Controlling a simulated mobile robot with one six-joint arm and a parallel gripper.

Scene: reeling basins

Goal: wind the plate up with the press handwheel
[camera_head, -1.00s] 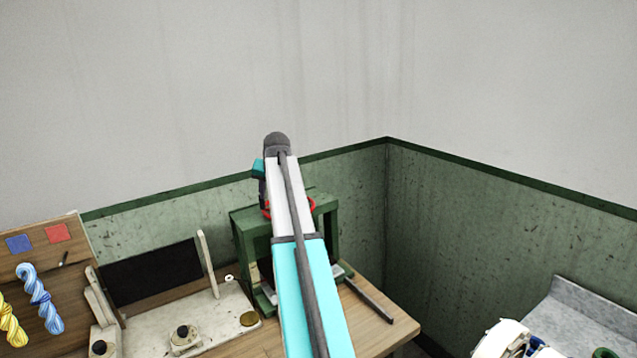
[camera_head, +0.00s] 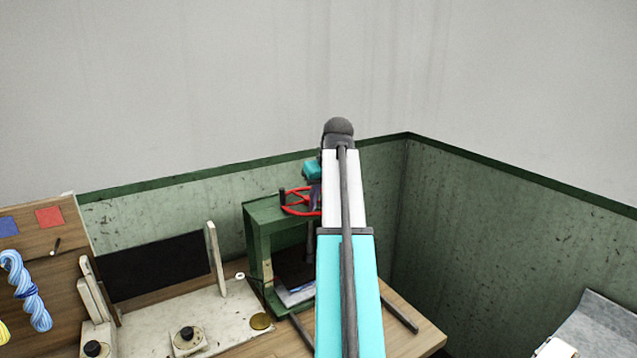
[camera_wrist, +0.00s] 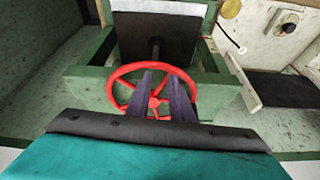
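The red press handwheel (camera_head: 297,208) sits on top of the green press frame (camera_head: 258,240), partly hidden by my arm in the head view. In the wrist view the handwheel (camera_wrist: 124,72) shows nearly whole, with its spokes. My gripper (camera_wrist: 160,76) has its two dark fingers over the wheel, with a clear gap between them and spokes visible in it. I cannot tell whether a finger touches the wheel. A dark screw (camera_wrist: 156,48) runs from the wheel towards a dark grey surface, seemingly the plate (camera_wrist: 137,33). The plate's height is hard to judge.
The press stands on a wooden table (camera_head: 410,338) near the room corner. A whitish bench unit (camera_head: 225,312) with knobs and a dark panel is at its left. A board with twisted skeins (camera_head: 30,290) is further left. A grey surface (camera_head: 600,325) lies lower right.

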